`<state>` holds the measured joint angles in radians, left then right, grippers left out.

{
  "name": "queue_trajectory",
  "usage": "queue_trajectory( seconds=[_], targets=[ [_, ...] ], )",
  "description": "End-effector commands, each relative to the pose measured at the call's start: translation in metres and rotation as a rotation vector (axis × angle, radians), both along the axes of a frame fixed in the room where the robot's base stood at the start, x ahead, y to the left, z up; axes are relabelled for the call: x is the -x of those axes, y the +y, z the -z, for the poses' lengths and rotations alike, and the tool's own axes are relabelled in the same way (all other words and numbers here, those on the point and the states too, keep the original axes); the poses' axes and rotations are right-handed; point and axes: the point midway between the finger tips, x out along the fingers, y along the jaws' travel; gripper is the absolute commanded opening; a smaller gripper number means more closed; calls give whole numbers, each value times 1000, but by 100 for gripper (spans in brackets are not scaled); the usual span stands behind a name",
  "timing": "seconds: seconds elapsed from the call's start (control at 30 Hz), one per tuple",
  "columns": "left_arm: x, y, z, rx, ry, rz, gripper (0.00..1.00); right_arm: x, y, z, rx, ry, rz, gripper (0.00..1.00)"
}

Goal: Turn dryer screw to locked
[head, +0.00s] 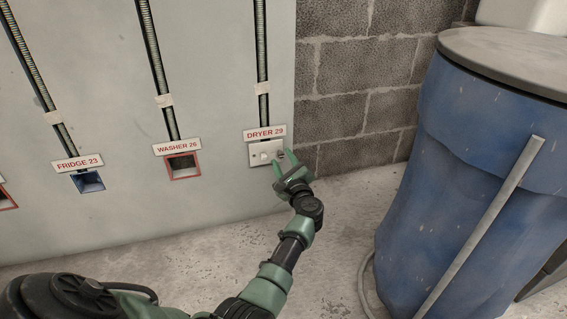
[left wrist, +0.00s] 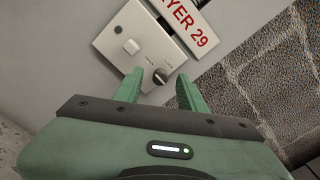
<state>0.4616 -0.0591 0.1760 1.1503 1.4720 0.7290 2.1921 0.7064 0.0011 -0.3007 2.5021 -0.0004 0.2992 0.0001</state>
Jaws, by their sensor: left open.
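The dryer plate (head: 257,154) is a pale switch plate on the grey wall, under the DRYER 29 sign (head: 265,132). In the left wrist view the plate (left wrist: 113,39) carries a white switch (left wrist: 132,46) and a dark round screw (left wrist: 160,73) with a lighter mark on its face. Small labels beside the screw are too small to read. My left gripper (head: 281,161) is open at the plate's right side. In the left wrist view its two green fingers (left wrist: 160,78) stand either side of the screw, with gaps visible. My right gripper is out of view.
Left of the plate are a red-framed WASHER 26 opening (head: 183,166) and a blue FRIDGE 23 opening (head: 88,181), with conduits above. A large blue barrel (head: 460,170) stands at the right. Concrete floor (head: 205,262) lies open below the wall.

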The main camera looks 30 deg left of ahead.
Motion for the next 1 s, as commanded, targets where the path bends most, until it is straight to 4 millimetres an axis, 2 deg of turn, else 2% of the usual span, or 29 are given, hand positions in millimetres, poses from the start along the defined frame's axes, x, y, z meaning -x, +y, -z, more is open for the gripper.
queue_trajectory(
  seconds=[0.03, 0.17, 0.43, 0.47, 0.5, 0.6, 1.0],
  targets=[
    [-4, 5, 2, -2, 0, 0, 40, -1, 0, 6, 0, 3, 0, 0],
    [-9, 11, 1, 0, 0, 0, 40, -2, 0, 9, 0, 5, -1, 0],
    [-11, 13, -1, -1, 1, 0, 40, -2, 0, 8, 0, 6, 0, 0],
    [-10, 13, -1, -1, 1, 0, 35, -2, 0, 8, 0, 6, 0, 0],
    [-10, 13, -1, -1, 1, 0, 24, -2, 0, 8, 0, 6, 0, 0],
    [-10, 12, 0, -1, 1, 0, 0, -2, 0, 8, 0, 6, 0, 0],
    [-10, 12, -1, -31, 36, -1, 0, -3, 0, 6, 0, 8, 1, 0]
  ],
)
